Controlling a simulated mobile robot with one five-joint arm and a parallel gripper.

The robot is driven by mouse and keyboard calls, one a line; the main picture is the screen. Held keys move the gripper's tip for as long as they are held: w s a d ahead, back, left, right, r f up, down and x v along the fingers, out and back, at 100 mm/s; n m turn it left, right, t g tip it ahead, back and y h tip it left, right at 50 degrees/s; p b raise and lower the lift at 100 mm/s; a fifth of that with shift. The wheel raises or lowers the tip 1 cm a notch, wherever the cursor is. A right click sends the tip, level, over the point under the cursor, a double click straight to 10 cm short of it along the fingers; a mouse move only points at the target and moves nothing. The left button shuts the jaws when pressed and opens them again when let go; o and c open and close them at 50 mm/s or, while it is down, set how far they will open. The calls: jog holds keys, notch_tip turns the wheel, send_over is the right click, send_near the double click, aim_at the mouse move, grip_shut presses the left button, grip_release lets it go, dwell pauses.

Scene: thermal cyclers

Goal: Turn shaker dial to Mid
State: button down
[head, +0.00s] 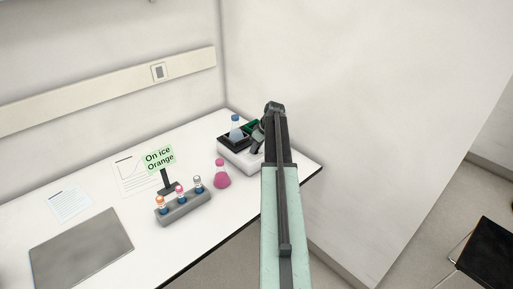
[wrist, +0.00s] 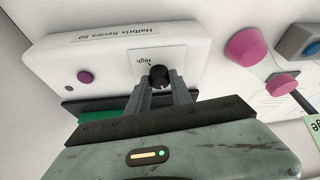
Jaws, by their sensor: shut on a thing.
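The shaker (head: 236,157) is a white box with a dark top at the back right of the bench. In the wrist view its white front (wrist: 110,55) fills the upper left and reads "Halbrix Series 50" upside down. Its black dial (wrist: 159,74) sits on a pale label panel, with the word "High" beside it. My gripper (wrist: 160,84) is shut on the dial, one finger on each side. The dial's pointer and the other setting words are hidden or too small to read. In the head view my arm covers the shaker's right side.
A pink flask (head: 221,176) and a grey tube rack (head: 184,208) stand nearby on the bench. A green sign (head: 160,158) reads "On ice Orange". A purple button (wrist: 85,77) is on the shaker's front. A wall rises behind.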

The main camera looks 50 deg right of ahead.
aim_at(254, 158)
jog(key=m, duration=0.2)
jog(key=m+h, duration=0.1)
jog(key=m, duration=0.1)
jog(key=m+h, duration=0.1)
jog(key=m, duration=0.1)
jog(key=shift+a+g, duration=0.25)
jog(key=shift+g, duration=0.05)
jog(key=m+h, duration=0.1)
jog(key=m, duration=0.2)
jog(key=m+g+h, duration=0.1)
jog(key=m, duration=0.2)
jog(key=shift+w+m+g, duration=0.1)
jog(key=shift+m+g, duration=0.2)
jog(key=c, duration=1.1)
grip_release()
jog(key=shift+c, duration=0.2)
jog(key=p+v, duration=0.7)
jog(key=shift+a+r, duration=0.25)
jog(key=shift+r, duration=0.1)
